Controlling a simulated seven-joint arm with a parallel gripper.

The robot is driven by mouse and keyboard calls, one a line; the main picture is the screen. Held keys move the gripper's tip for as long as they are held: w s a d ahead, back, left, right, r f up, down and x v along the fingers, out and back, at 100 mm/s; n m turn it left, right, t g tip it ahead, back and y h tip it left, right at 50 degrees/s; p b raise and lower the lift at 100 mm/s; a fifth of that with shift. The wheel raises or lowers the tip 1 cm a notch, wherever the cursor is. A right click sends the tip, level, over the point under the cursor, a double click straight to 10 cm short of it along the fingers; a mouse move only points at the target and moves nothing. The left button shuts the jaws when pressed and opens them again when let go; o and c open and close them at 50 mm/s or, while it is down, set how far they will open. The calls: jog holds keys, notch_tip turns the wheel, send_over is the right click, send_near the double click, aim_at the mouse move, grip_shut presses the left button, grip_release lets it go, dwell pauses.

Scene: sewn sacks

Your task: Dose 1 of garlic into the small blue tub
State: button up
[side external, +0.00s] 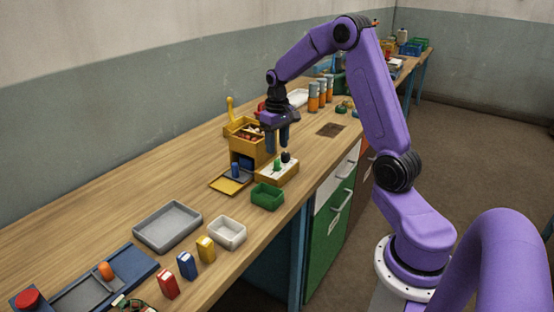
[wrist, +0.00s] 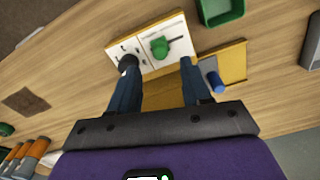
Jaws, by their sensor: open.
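A yellow dispenser box (side external: 247,148) stands on the bench, with reddish and pale lumps in its open top; I cannot tell which are garlic. A small blue cylinder (side external: 235,170), perhaps the blue tub, is on the yellow plate (side external: 226,184) at its foot. It also shows in the wrist view (wrist: 215,82). A white panel with a green knob (side external: 277,163) and a black knob (side external: 286,157) is beside the dispenser. My gripper (side external: 277,147) is open and empty above the panel. In the wrist view its fingertips (wrist: 159,64) straddle the green knob's line, one overlapping the black knob.
A green bin (side external: 267,196) sits in front of the panel. A white tray (side external: 227,234), a grey tray (side external: 168,226) and red, blue and yellow small boxes (side external: 187,266) are nearer the camera. Orange-banded cylinders (side external: 313,97) stand behind. Bare bench lies left of the dispenser.

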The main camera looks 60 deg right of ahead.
aim_at(277, 160)
notch_tip(277, 160, down, 6)
dwell(0.4)
grip_shut()
